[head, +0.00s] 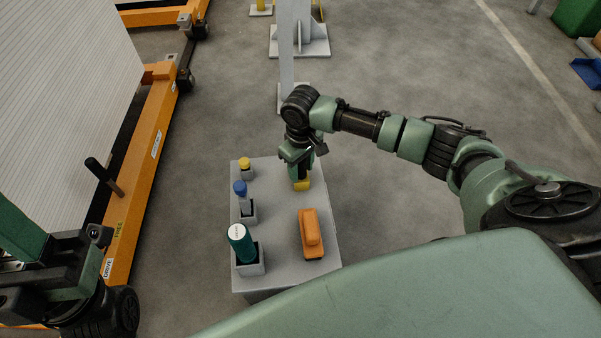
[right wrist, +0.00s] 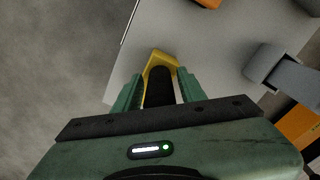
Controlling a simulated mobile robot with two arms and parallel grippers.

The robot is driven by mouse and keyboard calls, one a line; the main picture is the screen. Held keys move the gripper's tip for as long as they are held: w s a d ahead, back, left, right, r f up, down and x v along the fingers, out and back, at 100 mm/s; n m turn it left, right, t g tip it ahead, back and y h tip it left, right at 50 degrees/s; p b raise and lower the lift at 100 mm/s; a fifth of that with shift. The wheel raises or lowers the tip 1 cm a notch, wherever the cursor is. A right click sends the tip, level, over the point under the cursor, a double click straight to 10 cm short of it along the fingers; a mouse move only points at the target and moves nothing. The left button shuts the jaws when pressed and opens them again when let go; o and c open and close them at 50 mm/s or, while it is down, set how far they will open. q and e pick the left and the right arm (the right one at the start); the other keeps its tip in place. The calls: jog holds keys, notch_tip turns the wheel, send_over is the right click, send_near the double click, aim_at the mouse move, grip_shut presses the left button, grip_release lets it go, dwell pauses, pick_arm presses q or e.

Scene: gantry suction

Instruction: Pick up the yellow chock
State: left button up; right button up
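The yellow chock (head: 302,185) sits at the far right of the grey table (head: 282,215), partly hidden under my right gripper (head: 297,168). In the right wrist view the yellow chock (right wrist: 160,58) shows between the two green fingertips of the right gripper (right wrist: 159,88), with a dark part in front of it. The fingers lie on either side of the chock; whether they press on it I cannot tell. Of my left arm only dark and green links show at the lower left; its fingers are not visible.
An orange block-shaped tool (head: 311,236) lies nearer on the table. Along the left edge stand holders with a yellow-topped item (head: 245,163), a blue-topped item (head: 240,188) and a teal cylinder (head: 241,244). An orange frame (head: 146,175) is to the left. A grey post (head: 290,50) rises behind.

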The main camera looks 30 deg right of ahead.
grip_shut()
